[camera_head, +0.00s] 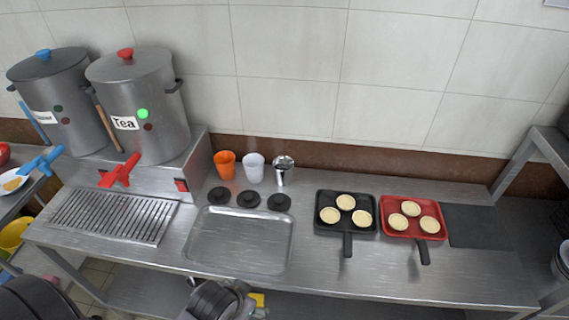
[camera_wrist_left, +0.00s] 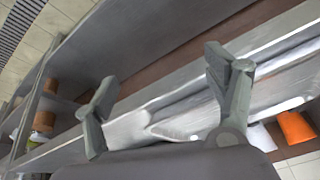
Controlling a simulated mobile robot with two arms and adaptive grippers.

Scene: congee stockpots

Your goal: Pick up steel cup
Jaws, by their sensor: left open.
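The steel cup (camera_head: 283,172) stands on the steel counter in the head view, at the right end of a row of cups. A white cup (camera_head: 253,168) and an orange cup (camera_head: 225,165) stand to its left. My left gripper (camera_wrist_left: 163,95) shows in the left wrist view with its two fingers spread and nothing between them. An orange cup (camera_wrist_left: 296,127) is at the right edge of that view, clear of the fingers. I cannot make out the steel cup there.
Black round lids (camera_head: 248,200) lie in front of the cups, behind a shallow steel tray (camera_head: 240,268). A black pan (camera_head: 346,238) and a red pan (camera_head: 412,233) hold pale discs at right. Two large stockpots (camera_head: 160,90) stand at left. Counter between cups and pans is clear.

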